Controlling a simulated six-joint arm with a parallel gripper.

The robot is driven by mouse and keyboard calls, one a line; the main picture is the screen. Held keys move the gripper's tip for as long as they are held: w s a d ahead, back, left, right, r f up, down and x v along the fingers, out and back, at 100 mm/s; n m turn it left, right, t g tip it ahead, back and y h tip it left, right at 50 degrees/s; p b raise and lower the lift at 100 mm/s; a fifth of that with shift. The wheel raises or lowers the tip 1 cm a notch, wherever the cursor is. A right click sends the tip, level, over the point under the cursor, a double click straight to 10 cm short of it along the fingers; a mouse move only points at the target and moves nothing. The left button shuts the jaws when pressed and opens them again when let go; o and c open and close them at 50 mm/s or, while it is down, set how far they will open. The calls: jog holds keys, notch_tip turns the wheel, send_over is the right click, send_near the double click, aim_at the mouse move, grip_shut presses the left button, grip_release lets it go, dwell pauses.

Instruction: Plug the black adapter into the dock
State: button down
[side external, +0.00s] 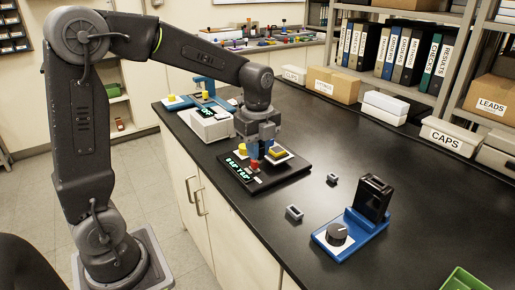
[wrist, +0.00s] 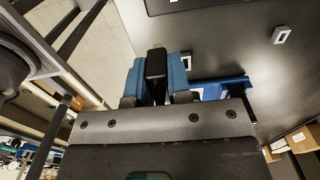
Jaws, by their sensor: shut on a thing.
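My gripper (side external: 257,152) has blue fingers and hangs over a flat black console (side external: 290,172) with green displays. In the wrist view my gripper (wrist: 158,72) is shut on a black block, the black adapter (wrist: 157,60), which sits between its two fingers. The fingers mostly hide the adapter in the side view. I cannot tell from the side view whether it touches the console. A blue stand (side external: 338,240) with an upright black slotted holder (side external: 373,198) stands at the right, apart from my gripper. No label shows which part is the dock.
Two small grey hollow blocks, one nearer (side external: 294,213) and one farther (side external: 332,178), lie between the console and the stand. Boxes, including a CAPS box (side external: 447,135), line the back.

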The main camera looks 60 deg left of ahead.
jog(key=shift+w, duration=0.1)
jog(key=shift+w+d+r, duration=0.15)
jog(key=shift+w+d, duration=0.05)
jog(key=shift+w, duration=0.1)
jog(key=w+d+r, duration=0.5)
jog(key=w+d, duration=0.4)
jog(key=w, duration=0.2)
jog(key=w+d+r, duration=0.2)
jog(key=w+d, duration=0.2)
jog(key=d, duration=0.9)
jog(key=shift+d, duration=0.4)
jog(key=shift+w, duration=0.1)
jog(key=shift+f, duration=2.45)
jog(key=shift+f, duration=0.65)
